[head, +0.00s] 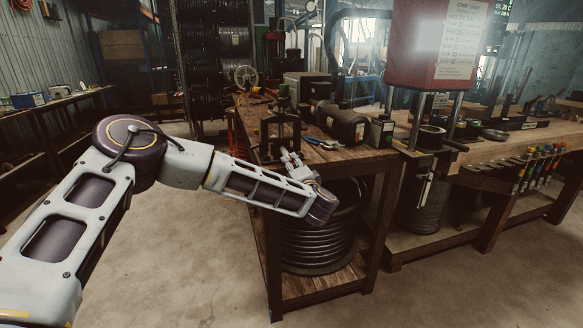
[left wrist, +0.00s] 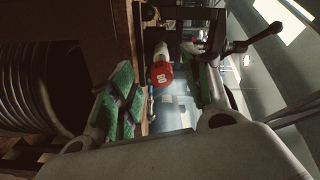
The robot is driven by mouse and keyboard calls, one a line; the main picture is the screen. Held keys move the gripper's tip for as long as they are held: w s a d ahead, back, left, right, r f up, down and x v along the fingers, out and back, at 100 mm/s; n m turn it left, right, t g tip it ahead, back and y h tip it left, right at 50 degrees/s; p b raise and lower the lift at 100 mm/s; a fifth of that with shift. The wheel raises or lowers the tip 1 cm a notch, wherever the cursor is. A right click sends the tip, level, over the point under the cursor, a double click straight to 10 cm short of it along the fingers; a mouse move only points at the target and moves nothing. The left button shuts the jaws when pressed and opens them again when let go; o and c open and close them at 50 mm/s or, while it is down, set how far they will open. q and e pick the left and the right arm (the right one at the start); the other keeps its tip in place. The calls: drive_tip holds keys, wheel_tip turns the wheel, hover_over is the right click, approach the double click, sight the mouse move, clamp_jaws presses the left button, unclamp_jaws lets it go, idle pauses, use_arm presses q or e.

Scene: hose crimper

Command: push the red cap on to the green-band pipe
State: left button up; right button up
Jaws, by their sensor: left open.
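My left gripper (head: 295,164) is at the front left corner of the wooden workbench (head: 345,158), beside a dark clamp frame (head: 281,135). In the left wrist view its green-padded fingers (left wrist: 160,66) stand apart. The red cap (left wrist: 162,75) shows between them, its round face with white marks turned to the camera. A pale, pipe-like piece (left wrist: 161,50) shows right behind the cap; I cannot tell whether the cap is seated on it. No green band can be made out on it. The cap cannot be made out in the head view. My right gripper is not in view.
Pliers with blue handles (head: 322,143) and a dark bottle-shaped machine (head: 340,122) lie on the bench. A coil of black hose (head: 318,240) sits on the shelf below. A red press (head: 437,45) stands to the right. Open floor (head: 180,270) lies left of the bench.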

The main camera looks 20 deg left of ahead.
use_arm(q)
drive_tip(key=v, duration=1)
drive_tip(key=shift+s+d, duration=0.2)
drive_tip(key=shift+s, duration=0.1)
drive_tip(key=shift+r, duration=0.1)
idle(0.3)
wheel_tip(320, 180, up, 9)
drive_tip(key=p, duration=0.9)
drive_tip(key=shift+r+p, duration=0.45)
drive_tip(key=shift+p, duration=0.1)
